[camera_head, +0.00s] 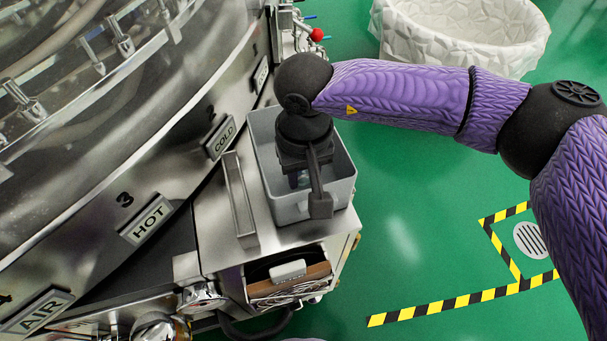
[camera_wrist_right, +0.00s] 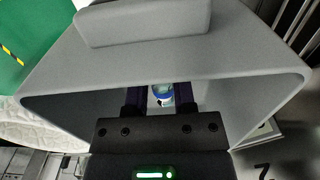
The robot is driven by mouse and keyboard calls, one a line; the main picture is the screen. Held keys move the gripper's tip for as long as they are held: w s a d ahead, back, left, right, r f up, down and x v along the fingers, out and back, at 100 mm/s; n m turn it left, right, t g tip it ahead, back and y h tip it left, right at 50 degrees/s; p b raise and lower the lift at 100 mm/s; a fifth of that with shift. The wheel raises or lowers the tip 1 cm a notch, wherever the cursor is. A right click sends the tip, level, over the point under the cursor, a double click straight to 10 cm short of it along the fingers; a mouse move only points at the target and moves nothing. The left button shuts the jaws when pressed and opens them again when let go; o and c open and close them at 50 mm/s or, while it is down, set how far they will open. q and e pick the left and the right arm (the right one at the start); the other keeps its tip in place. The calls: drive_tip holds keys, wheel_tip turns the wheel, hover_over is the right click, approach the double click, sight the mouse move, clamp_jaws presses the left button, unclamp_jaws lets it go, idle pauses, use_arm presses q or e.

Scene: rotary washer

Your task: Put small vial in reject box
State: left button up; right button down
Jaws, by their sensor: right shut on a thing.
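The grey reject box (camera_head: 342,184) stands on the steel ledge beside the washer in the head view. My right gripper (camera_head: 300,180) points down into the box, with its wrist above the rim. In the right wrist view, the box wall (camera_wrist_right: 240,62) surrounds the fingers. The small vial (camera_wrist_right: 162,95), with a blue and white end, sits between the two fingers of my right gripper (camera_wrist_right: 161,100), which are shut on it. The vial is inside the box opening. Most of the vial is hidden, and I cannot tell whether it touches the box floor. My left gripper is not in view.
The rotary washer (camera_head: 130,130) with HOT, COLD and AIR labels fills the left. A steel handle (camera_head: 240,200) stands left of the box. A white textured bin (camera_head: 455,40) stands on the green floor at the back. Open floor lies to the right.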

drive_tip(key=shift+r, duration=0.1)
drive_tip(key=shift+f, duration=0.45)
drive_tip(key=shift+f+b, duration=0.25)
drive_tip(key=shift+b, duration=0.1)
drive_tip(key=c, duration=0.7)
unclamp_jaws()
drive_tip(key=shift+r, duration=0.1)
drive_tip(key=shift+c, duration=0.2)
drive_tip(key=shift+o, duration=1.3)
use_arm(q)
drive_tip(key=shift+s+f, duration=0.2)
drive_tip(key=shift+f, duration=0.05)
use_arm(e)
drive_tip(key=shift+o, duration=0.2)
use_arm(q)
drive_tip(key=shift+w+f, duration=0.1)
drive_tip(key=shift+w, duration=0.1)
